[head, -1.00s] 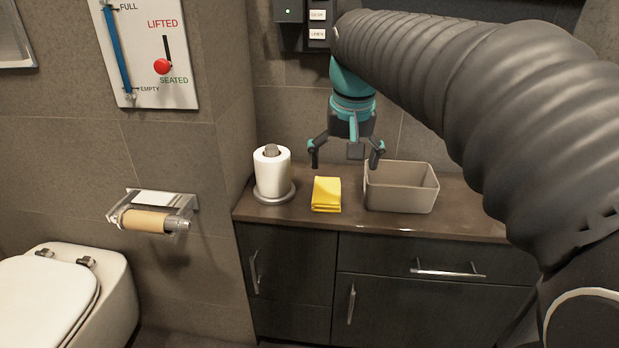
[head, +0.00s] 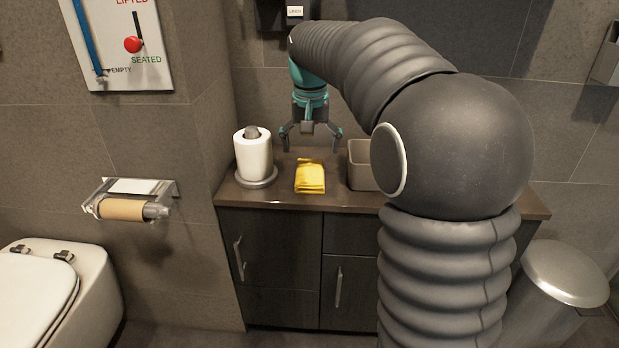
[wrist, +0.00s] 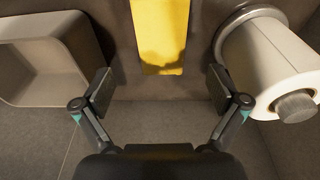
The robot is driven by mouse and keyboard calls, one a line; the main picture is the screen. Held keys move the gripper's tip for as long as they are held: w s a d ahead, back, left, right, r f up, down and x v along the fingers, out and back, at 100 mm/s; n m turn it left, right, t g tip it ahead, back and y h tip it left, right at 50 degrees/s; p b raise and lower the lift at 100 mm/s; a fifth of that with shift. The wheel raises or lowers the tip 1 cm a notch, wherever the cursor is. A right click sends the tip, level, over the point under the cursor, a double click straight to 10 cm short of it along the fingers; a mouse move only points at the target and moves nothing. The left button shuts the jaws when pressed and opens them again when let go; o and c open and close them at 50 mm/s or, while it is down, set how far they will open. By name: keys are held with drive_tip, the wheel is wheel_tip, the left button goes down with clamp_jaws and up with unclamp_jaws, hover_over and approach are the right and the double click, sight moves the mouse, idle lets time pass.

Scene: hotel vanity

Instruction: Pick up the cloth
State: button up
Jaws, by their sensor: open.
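A folded yellow cloth (head: 310,178) lies on the dark vanity counter, between the paper roll and the grey bin. My gripper (head: 311,147) is open and empty, pointing down above the counter, over or just behind the cloth's far end. In the wrist view the cloth (wrist: 160,32) shows at top centre, beyond the open fingers (wrist: 161,92). A shadow falls on the cloth's near end in that view. The fingers look apart from the cloth.
A white paper roll on a round stand (head: 253,156) is left of the cloth. An open grey bin (head: 360,166) is to the right, partly hidden by my arm. The counter (head: 290,201) has a little bare room in front. A tiled wall rises behind.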

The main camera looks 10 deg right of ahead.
sight(311, 170)
drive_tip(key=shift+w+d+f+b, duration=0.1)
drive_tip(key=shift+f+b, duration=0.1)
drive_tip(key=shift+f, duration=0.8)
drive_tip(key=shift+w+a+f+b, duration=0.1)
drive_tip(key=shift+f+b, duration=0.05)
drive_tip(key=shift+f, duration=0.9)
drive_tip(key=shift+w+d+f+b, duration=0.1)
drive_tip(key=shift+f+b, duration=0.1)
drive_tip(key=shift+f, duration=0.8)
drive_tip(key=c, duration=1.2)
